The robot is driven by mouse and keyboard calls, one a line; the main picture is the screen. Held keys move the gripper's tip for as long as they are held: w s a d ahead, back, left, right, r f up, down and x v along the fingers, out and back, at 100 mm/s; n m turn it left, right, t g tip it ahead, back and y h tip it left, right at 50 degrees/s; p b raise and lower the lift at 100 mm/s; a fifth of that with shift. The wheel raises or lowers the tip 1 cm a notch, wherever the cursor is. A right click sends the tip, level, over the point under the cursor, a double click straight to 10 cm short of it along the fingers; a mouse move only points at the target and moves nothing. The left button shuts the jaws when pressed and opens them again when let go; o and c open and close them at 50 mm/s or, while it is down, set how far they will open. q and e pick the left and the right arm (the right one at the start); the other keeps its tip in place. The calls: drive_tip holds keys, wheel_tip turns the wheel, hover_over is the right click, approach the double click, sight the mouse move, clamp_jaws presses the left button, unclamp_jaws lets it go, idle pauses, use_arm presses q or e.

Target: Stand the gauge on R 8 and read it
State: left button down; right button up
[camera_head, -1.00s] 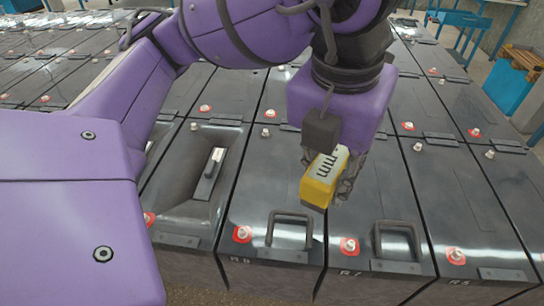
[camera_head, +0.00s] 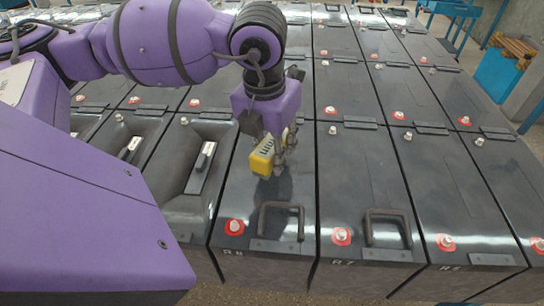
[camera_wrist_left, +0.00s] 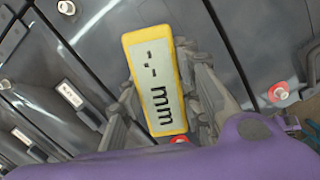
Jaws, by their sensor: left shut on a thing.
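My right gripper is out of view.
R 7 (camera_head: 350,185) stands between R 6 and R 8. Raised black handles rise from R 6 (camera_head: 281,207) and R 7 (camera_head: 386,214). Batteries at left have sunken tops (camera_head: 202,160). Red-ringed terminals stick up. A blue bin (camera_head: 500,72) stands at the back right.

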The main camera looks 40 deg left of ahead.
sight(268, 148)
use_arm(q)
drive_tip(key=shift+f, duration=1.55)
drive_tip(key=c, duration=1.3)
unclamp_jaws()
drive_tip(key=shift+o, duration=0.2)
drive_tip(key=shift+r, duration=0.55)
drive_tip(key=r, duration=0.3)
drive_tip(key=s+r, duration=0.1)
drive_tip(key=r, duration=0.3)
drive_tip(key=s+r, duration=0.1)
drive_tip(key=r, duration=0.3)
drive_tip(key=shift+d, duration=0.2)
